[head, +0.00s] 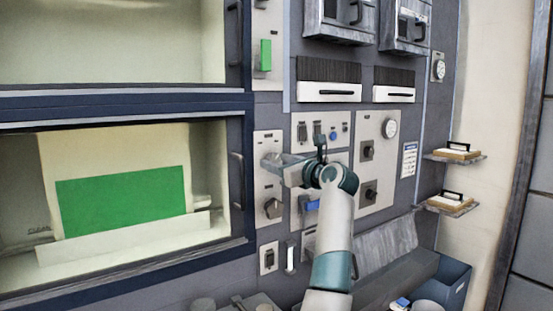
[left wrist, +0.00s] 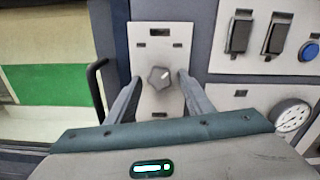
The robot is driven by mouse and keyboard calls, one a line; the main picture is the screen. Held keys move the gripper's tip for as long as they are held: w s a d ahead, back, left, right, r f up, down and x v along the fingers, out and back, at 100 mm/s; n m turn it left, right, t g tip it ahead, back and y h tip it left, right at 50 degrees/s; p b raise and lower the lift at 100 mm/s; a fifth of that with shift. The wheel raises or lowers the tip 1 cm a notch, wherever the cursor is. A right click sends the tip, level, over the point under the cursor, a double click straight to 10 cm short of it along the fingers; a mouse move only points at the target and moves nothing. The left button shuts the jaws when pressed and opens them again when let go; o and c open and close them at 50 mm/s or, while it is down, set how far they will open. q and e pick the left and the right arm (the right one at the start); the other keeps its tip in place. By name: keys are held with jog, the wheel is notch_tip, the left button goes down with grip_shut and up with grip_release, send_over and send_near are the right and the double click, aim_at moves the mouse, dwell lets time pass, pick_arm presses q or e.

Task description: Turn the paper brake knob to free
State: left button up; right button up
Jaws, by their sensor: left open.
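In the left wrist view a grey lobed knob (left wrist: 160,77) sits on a pale plate (left wrist: 178,35). Its white mark points up and right. Dark label strips lie above and below it, too small to read. My left gripper (left wrist: 158,84) is open, with one finger on each side of the knob and visible gaps to it. In the head view my left gripper (head: 271,161) is in front of the upper part of the narrow plate (head: 266,140) and hides this knob. A second dark knob (head: 273,208) sits lower on that plate. I cannot read which is the paper brake.
A black door handle (left wrist: 96,85) stands out just left of the plate. To the right are black switches (left wrist: 239,35), a blue button (left wrist: 308,50) and a gauge (left wrist: 290,116). A window with a green sheet (head: 120,200) is at left; shelves (head: 452,157) are at right.

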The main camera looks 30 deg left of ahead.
pick_arm(q)
jog(key=shift+w+a, duration=0.15)
jog(key=shift+a, duration=0.2)
pick_arm(e)
jog(key=shift+s+d, duration=0.25)
jog(key=shift+s, duration=0.35)
pick_arm(q)
jog(key=c, duration=1)
jog(key=shift+c, duration=0.2)
pick_arm(e)
jog(key=shift+w, duration=0.1)
jog(key=shift+f, duration=0.1)
